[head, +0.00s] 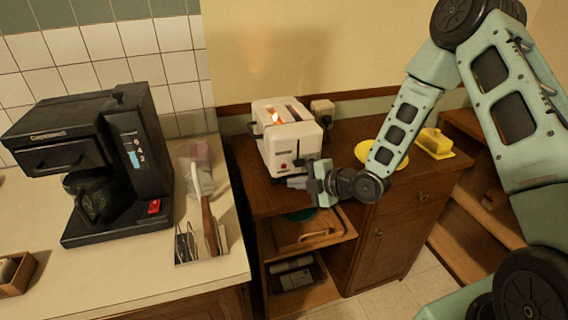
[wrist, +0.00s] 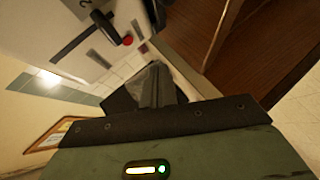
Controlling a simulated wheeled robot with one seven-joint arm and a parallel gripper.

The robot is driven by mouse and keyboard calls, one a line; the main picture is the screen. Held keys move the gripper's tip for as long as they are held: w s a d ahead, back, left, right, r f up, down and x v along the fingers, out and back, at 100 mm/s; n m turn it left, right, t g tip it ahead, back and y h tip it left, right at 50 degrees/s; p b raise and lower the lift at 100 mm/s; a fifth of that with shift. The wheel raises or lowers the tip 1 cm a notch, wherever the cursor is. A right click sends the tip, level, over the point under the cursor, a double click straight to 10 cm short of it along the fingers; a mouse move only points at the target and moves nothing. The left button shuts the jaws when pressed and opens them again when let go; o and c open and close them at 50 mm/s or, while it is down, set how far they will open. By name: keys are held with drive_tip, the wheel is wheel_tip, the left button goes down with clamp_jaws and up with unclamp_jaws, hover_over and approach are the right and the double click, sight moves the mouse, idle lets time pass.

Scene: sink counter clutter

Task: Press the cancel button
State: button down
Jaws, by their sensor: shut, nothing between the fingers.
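A white toaster (head: 280,150) stands on the wooden cabinet, with an orange glow at its top slots. On its front face is a small red button (head: 284,167), likely the cancel button; it also shows in the wrist view (wrist: 127,41), beside a black lever (wrist: 104,24). My gripper (head: 292,183) is just in front of the toaster, low by the button. In the wrist view my gripper (wrist: 156,82) is shut with nothing in it, and its tips lie below the red button in the picture. I cannot tell whether they touch the toaster.
A black coffee machine (head: 110,160) with a red switch (head: 154,206) stands on the left counter (head: 215,275). A utensil holder (head: 187,247) is near that counter's edge. A yellow butter dish (head: 436,142) and a yellow plate (head: 398,160) are right of my gripper. A wall outlet (head: 322,108) is behind.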

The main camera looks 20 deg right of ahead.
sight(284, 166)
drive_tip(key=shift+w, duration=1.15)
drive_tip(key=shift+w+b, duration=0.35)
drive_tip(key=shift+w, duration=0.5)
drive_tip(key=shift+w, duration=0.2)
idle(0.4)
drive_tip(key=shift+w+b, duration=0.2)
drive_tip(key=shift+b, duration=0.1)
drive_tip(key=shift+w, duration=0.35)
idle(0.5)
drive_tip(key=shift+s+b, duration=0.15)
drive_tip(key=shift+b, duration=0.15)
drive_tip(key=shift+s, duration=0.6)
